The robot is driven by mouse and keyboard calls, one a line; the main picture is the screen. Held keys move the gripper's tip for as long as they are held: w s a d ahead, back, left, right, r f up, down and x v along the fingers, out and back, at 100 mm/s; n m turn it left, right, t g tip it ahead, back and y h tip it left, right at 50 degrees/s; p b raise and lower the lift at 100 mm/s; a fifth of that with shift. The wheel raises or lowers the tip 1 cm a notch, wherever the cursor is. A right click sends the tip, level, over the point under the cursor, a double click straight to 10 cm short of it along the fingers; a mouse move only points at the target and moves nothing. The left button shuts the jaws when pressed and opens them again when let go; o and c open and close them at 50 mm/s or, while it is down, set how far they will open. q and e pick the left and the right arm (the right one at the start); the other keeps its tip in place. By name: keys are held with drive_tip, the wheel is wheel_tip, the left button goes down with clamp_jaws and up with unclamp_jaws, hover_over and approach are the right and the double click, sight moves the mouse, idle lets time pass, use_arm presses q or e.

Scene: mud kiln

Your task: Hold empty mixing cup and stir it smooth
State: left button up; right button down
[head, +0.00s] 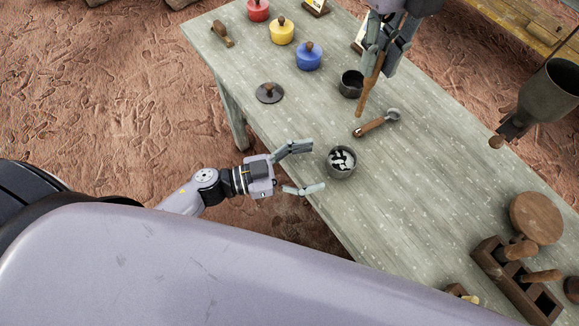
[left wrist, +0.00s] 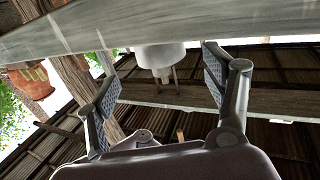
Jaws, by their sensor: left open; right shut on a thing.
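A grey metal cup (head: 341,174) with black and white pieces in it stands upright near the table's left edge. A darker cup (head: 351,84) stands further back; its inside looks dark. My left gripper (head: 314,167) is open and empty, just left of the cup with the pieces, with its fingers pointing toward it. Its open fingers also show in the left wrist view (left wrist: 158,55). My right gripper (head: 376,68) is shut on a wooden stick (head: 367,93), which hangs down, slightly tilted, by the darker cup. The stick's lower end is above or at the table; I cannot tell which.
A wooden-handled scoop (head: 376,123) lies between the cups. A dark lid (head: 269,93) and a blue pot (head: 308,57) are further back. A wooden rack (head: 491,257) with tools and a round board (head: 536,217) are at the right. The middle right of the table is clear.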

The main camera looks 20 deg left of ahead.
sight(329, 162)
use_arm(q)
drive_tip(key=x, duration=0.6)
drive_tip(key=shift+w, duration=0.1)
drive_tip(key=shift+c, duration=0.6)
drive_tip(key=c, duration=1.2)
use_arm(e)
wheel_tip(329, 162, down, 20)
drive_tip(key=d, duration=0.1)
drive_tip(key=shift+s, duration=0.35)
